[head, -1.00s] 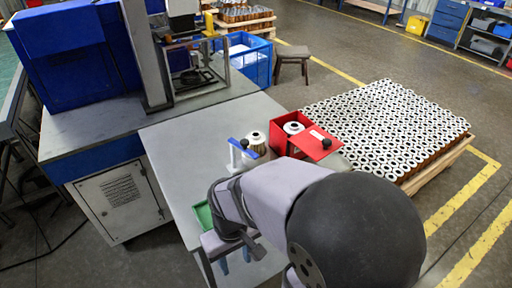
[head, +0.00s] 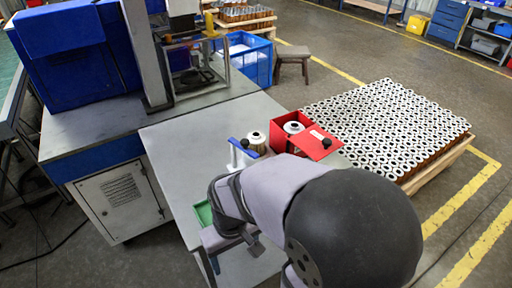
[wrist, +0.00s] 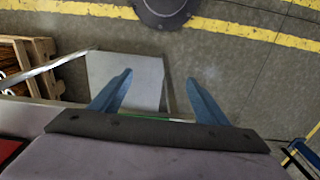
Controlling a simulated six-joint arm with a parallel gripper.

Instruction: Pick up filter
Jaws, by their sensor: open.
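A filter (head: 257,138) with a white top and brownish body stands on the grey table beside a small blue-topped white stand (head: 238,148). Another white-topped filter (head: 293,127) sits in an open red box (head: 318,142). Many more filters (head: 385,120) stand packed in rows on a wooden pallet. My gripper (wrist: 159,77) is open, with its two blue fingers wide apart and nothing between them. In the head view my arm hides most of it, near the table's front edge.
A green tray (head: 203,213) lies on the table, partly hidden by my arm. A machine with a blue housing (head: 75,60) stands at the back left. A blue crate (head: 250,62) and a stool (head: 291,60) stand behind the table. The table's left part is clear.

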